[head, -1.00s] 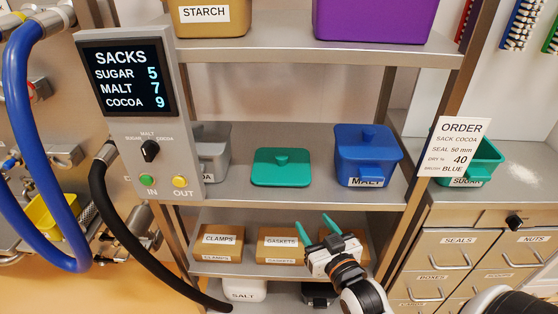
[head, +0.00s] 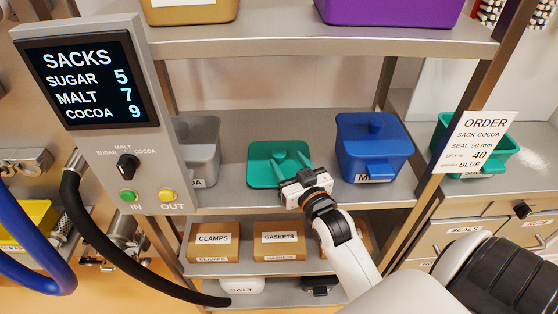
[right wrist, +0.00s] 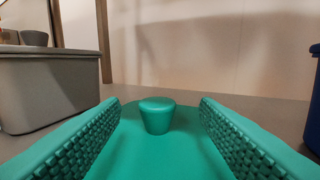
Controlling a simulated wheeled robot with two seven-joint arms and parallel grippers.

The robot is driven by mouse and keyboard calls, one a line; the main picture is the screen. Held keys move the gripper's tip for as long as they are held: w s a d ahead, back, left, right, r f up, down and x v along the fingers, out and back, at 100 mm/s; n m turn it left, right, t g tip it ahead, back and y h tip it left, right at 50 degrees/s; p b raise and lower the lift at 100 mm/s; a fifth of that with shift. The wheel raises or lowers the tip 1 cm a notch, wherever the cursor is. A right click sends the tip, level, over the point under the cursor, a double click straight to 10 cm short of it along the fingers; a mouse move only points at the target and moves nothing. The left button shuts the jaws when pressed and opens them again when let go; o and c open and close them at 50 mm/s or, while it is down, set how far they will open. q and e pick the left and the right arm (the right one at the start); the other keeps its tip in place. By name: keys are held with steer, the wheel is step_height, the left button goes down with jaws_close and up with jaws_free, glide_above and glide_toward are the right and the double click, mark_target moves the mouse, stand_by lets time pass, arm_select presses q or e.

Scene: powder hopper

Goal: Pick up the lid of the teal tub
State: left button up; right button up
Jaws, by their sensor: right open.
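The teal lid (head: 261,174) lies flat on the middle shelf, with its round knob upward. In the right wrist view the knob (right wrist: 157,115) stands ahead, centred between my two finger pads and clear of both. My right gripper (head: 288,163) is open and empty, low over the lid's front part, its fingers pointing to the back. The teal tub (head: 502,152) stands without a lid on the counter at the right, partly behind the order card. My left gripper is not in view.
A grey bin (head: 198,145) stands left of the lid and a lidded blue bin (head: 372,140) right of it. The upper shelf (head: 330,42) runs above. Boxes labelled clamps (head: 212,240) and gaskets (head: 280,240) sit below. A rack post (head: 440,140) stands at the right.

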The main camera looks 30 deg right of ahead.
mark_target(282, 158)
steer(key=w, duration=0.4)
steer(key=shift+w+d+f+p, duration=0.15)
steer(key=shift+w+f+p, duration=0.05)
steer(key=shift+f+p, duration=0.15)
steer(key=shift+w+d+f, duration=0.1)
steer(key=shift+w, duration=0.4)
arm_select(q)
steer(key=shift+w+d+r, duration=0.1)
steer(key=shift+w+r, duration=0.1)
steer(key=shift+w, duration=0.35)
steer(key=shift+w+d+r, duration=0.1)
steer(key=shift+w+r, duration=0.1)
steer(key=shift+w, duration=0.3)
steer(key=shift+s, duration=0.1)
arm_select(e)
steer(key=shift+s, duration=0.1)
steer(key=c, duration=0.3)
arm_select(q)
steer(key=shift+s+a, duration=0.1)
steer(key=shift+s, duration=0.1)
arm_select(e)
steer(key=c, duration=0.7)
